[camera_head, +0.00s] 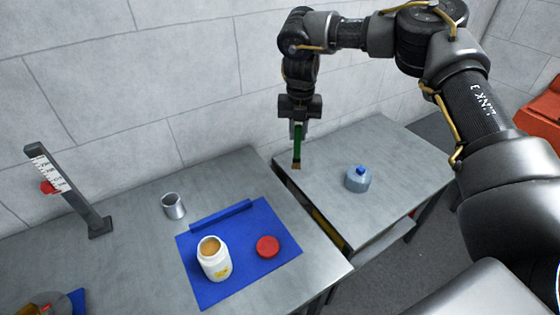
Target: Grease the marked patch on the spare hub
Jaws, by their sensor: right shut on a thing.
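My right gripper (298,126) is shut on a green-handled brush (298,146), which hangs nearly upright. The brush's tan bristle end (296,165) points down by the left edge of the right table; I cannot tell whether it touches anything. A white jar (214,265) stands open on the blue mat (207,293), with tan contents showing. Its likely lid, a red disc (268,246), lies to its right. A grey-blue round piece with a blue top (358,180) sits on the right table; I cannot tell whether it is the spare hub. No marked patch is discernible. My left gripper is out of view.
A blue bar (221,215) lies along the mat's back edge. A metal cup (173,206) stands behind it on the left table (130,240). A scale post with a red slider (68,190) stands at left. A narrow gap separates the left table from the right table (400,150).

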